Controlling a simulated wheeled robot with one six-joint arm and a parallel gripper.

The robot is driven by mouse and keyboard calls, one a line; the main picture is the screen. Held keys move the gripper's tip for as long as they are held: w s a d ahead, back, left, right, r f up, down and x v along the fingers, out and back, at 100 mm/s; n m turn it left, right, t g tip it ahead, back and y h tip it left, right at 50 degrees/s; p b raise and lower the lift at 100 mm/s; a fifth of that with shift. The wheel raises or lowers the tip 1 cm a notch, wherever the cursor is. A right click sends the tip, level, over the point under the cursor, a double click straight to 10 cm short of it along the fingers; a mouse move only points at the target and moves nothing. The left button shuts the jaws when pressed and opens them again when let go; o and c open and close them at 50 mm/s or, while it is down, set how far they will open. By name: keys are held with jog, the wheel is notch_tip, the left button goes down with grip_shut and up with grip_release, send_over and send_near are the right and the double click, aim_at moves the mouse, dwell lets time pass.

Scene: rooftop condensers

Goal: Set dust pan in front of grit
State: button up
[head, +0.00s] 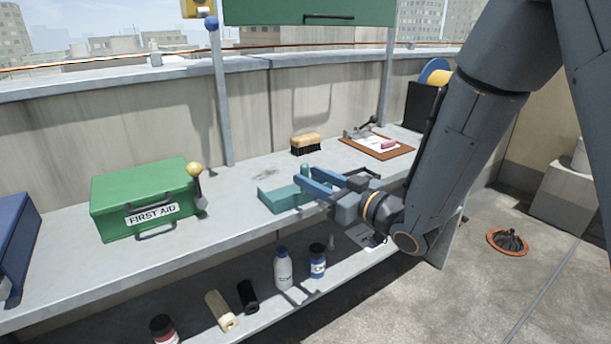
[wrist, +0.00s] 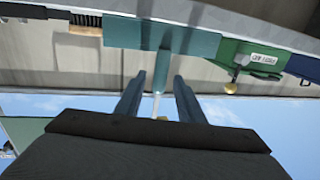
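The teal dust pan (head: 284,198) lies on the upper shelf of the bench, right of the green first aid box. The fingers are apart, with a gap visible on each side of the handle. The grit cannot be made out in the wrist view.
A brush (head: 306,144) and a clipboard (head: 378,145) lie behind and right of the pan. The first aid box (head: 140,195) with a yellow-knobbed item stands left. Bottles (head: 283,268) are on the lower shelf.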

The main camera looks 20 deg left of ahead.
jog(key=v, duration=0.9)
jog(key=w+d+f+m+t+h, duration=0.1)
jog(key=w+d+f+m+h, duration=0.15)
jog(key=d+h, duration=0.2)
jog(key=w+d+f+m+t+h, duration=0.1)
jog(key=w+d+h, duration=0.2)
jog(key=d, duration=0.2)
jog(key=s+d+f+m+g+h, duration=0.1)
jog(key=d+f+m+h, duration=0.15)
jog(key=d, duration=0.35)
jog(key=s+d+f+m+g+h, duration=0.1)
jog(key=d+h, duration=0.3)
jog(key=d, duration=0.3)
jog(key=s+d+f+m+g+h, duration=0.15)
jog(key=s+d+m+g, duration=0.25)
jog(key=s+d, duration=0.45)
jog(key=s+r+m+g, duration=0.1)
jog(key=s+g, duration=0.3)
jog(key=s, duration=0.9)
jog(key=shift+s+a+r+m+g, duration=0.15)
jog(key=shift+a+r+m+g, duration=0.1)
jog(key=shift+a+m+g, duration=0.35)
jog(key=shift+d, duration=0.15)
